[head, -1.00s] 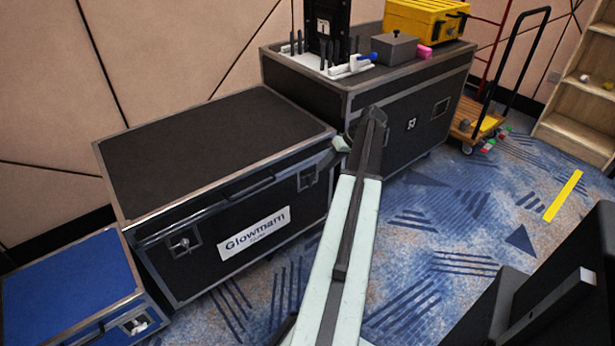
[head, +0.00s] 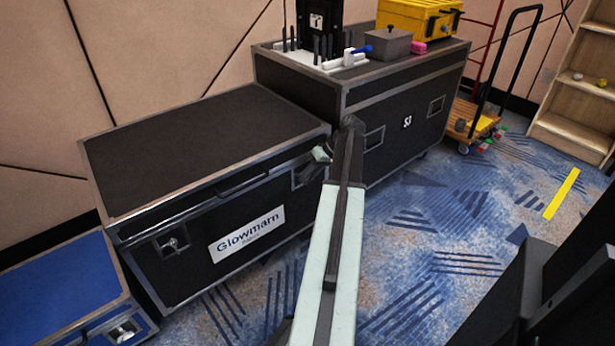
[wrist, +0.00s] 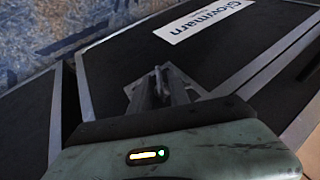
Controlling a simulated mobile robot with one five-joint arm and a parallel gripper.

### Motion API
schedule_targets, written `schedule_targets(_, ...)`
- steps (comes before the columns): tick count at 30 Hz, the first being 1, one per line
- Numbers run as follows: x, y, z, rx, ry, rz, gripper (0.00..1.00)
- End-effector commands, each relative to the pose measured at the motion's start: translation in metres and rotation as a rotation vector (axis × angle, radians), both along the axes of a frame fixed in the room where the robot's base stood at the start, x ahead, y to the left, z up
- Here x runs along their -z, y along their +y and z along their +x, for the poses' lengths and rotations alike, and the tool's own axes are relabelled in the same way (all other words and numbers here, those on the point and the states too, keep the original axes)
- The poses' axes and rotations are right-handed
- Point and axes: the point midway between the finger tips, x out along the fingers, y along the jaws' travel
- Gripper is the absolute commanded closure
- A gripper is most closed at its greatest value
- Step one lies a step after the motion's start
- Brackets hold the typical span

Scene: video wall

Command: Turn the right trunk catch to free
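The black trunk (head: 200,150) with metal edges and a "Glowmam" label stands against the wall. Its right catch (head: 300,178), on a square metal plate near the right end of the front, is partly covered by my gripper (head: 312,166) in the head view. In the wrist view the catch plate (wrist: 133,90) lies right at the fingertips of my gripper (wrist: 158,82). The two fingers look slightly parted, with a small light part of the catch between or just beyond them; contact is not clear. The left catch (head: 172,245) is in plain view.
A blue case (head: 60,290) stands at the left. A taller black case (head: 400,130) right of the trunk bears a yellow box (head: 415,18), a grey box (head: 388,44) and small tools. A hand cart (head: 475,120) stands behind. The carpet in front is clear.

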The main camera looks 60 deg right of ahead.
Motion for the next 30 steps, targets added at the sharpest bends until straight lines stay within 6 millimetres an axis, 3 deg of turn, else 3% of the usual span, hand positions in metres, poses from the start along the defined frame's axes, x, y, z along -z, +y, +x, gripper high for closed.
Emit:
schedule_targets(13, -0.0014, 0.0082, 0.0012, -0.002, 0.142, -0.419, 1.0)
schedule_targets(24, -0.0011, 0.0048, 0.0026, -0.002, 0.155, -0.461, 1.0)
schedule_targets(25, -0.0011, 0.0048, 0.0026, -0.002, 0.154, -0.461, 0.72)
schedule_targets(30, -0.0011, 0.0051, 0.0028, -0.002, 0.154, -0.46, 0.72)
